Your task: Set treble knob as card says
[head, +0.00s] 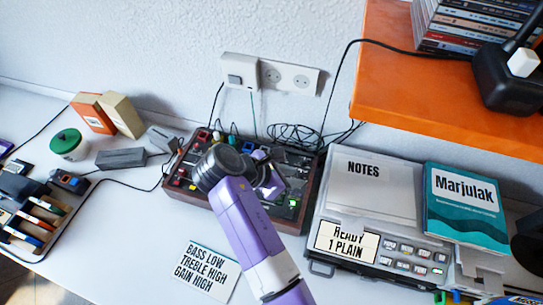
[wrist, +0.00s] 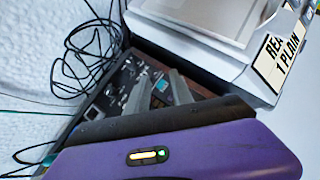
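A mixer-like device (head: 304,165) with a dark panel and red-brown sides stands near the wall; its panel also shows in the wrist view (wrist: 95,112). Small coloured knobs or buttons show at its left part, but I cannot read their labels or tell which is treble. The card (head: 206,272) lies in front of it and reads "BASS LOW, TREBLE HIGH, GAIN HIGH". My gripper (head: 270,178) is over the device's right half and hides part of the panel. In the wrist view its two grey fingers (wrist: 158,92) stand apart with nothing held between them.
A grey machine (head: 388,262) with a "READY 1 PLAIN" display stands close at the right, bearing notes and a teal book (head: 467,208). An orange shelf (head: 440,110) overhangs the back right. Black cables (head: 295,135) lie behind the device.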

